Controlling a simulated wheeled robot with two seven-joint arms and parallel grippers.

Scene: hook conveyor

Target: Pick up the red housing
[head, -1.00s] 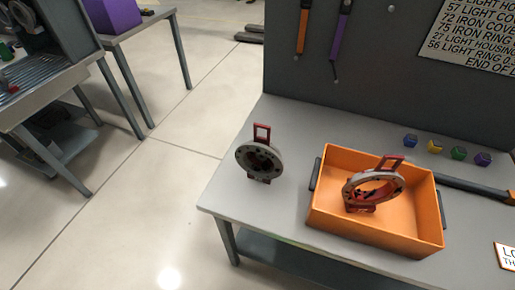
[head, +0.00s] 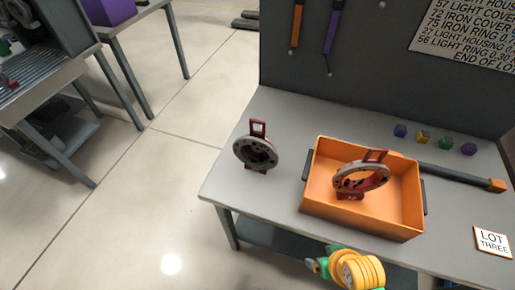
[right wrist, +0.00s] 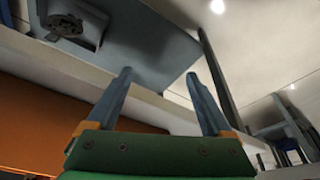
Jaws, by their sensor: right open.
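A housing (head: 243,153), a dark grey ring with a red bracket and upright red handle, stands on the table left of the orange crate. A second ring with red parts (head: 342,181) leans inside the crate. My right arm shows at the bottom edge of the head view, in front of the crate. In the right wrist view my right gripper (right wrist: 162,76) is open, with nothing between its fingers. A grey ring part (right wrist: 72,22) lies beyond and left of the fingertips there. My left gripper is not in view.
The orange crate (head: 313,202) stands on the grey table (head: 225,189); its wall also shows in the right wrist view (right wrist: 45,125). Several small coloured blocks (head: 423,137) and a dark bar (head: 458,175) lie behind. The table's left part is clear around the standing ring.

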